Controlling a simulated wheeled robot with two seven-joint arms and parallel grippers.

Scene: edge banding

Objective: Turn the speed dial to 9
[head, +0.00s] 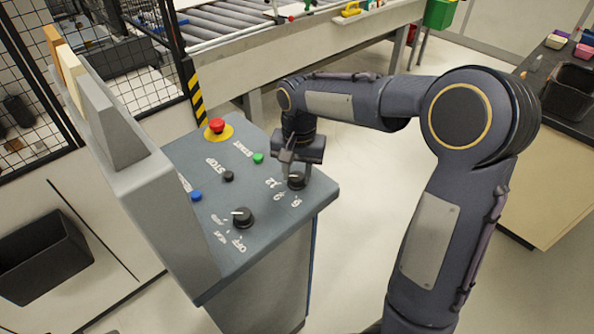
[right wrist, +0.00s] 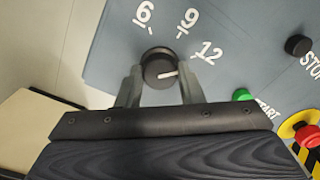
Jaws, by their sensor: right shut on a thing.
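The speed dial (right wrist: 158,62) is a round black knob with a white pointer line, on the grey control panel (head: 178,150). In the right wrist view the numbers 6, 9 and 12 stand around it, each with a tick. The pointer line lies to the right, nearer the 12 tick than the 9 tick. My right gripper (right wrist: 160,85) has one finger on each side of the knob and is shut on it. In the head view the dial (head: 297,181) is partly hidden below my right gripper (head: 288,168). My left gripper is not in view.
The panel also bears a red emergency button (head: 216,125) on yellow, a green start button (head: 258,158), a black stop button (head: 228,176), a blue button (head: 195,196) and an OFF/HEAT knob (head: 243,217). A grey upright housing (head: 150,190) borders its left side. Open floor lies right of it.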

